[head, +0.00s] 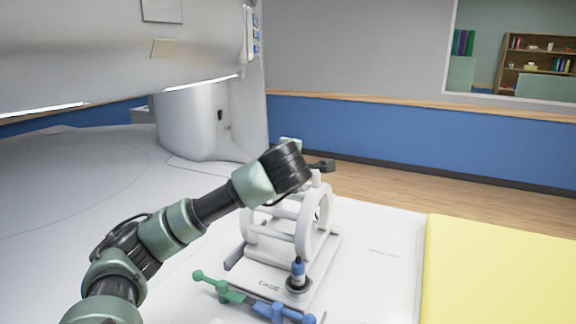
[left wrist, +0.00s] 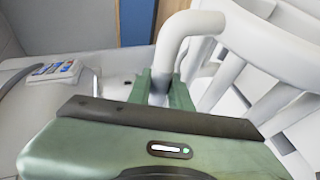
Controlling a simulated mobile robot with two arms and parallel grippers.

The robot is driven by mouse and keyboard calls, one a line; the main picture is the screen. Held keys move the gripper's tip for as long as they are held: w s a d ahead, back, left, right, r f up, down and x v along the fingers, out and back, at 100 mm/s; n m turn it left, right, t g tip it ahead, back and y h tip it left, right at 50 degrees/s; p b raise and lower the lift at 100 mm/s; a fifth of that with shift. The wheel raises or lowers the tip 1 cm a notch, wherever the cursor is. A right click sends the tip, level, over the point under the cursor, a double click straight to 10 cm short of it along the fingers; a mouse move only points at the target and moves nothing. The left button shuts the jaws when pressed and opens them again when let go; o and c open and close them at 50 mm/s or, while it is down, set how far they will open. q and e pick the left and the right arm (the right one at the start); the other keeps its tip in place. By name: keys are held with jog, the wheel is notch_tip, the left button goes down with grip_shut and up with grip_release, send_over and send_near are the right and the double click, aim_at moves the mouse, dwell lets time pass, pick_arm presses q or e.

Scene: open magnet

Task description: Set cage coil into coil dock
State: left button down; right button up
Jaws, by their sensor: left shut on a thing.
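The white cage coil (head: 318,222), an open frame of rings and bars, is upright in the middle of the head view. The pale coil dock (head: 270,284), marked CAGE, is directly below it. I cannot tell whether the coil is fully seated or slightly above the dock. My left gripper (left wrist: 160,90) is shut on the coil's bent white handle (left wrist: 185,38). In the head view my dark wrist covers the fingertips above the coil. The coil's bars also show at the right of the left wrist view (left wrist: 240,75). My right gripper is not in view.
The magnet housing (head: 130,40) overhangs the upper left. A yellow surface (head: 500,265) lies clear at right.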

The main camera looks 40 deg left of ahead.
pick_arm(q)
jog(key=shift+f, duration=0.1)
jog(key=shift+f+b, duration=0.35)
jog(key=shift+f, duration=0.05)
jog(key=shift+d+f, duration=0.1)
jog(key=shift+f, duration=0.05)
jog(key=c, duration=1.2)
grip_release()
jog(key=shift+s, duration=0.15)
jog(key=v, duration=0.8)
jog(key=shift+b, duration=0.45)
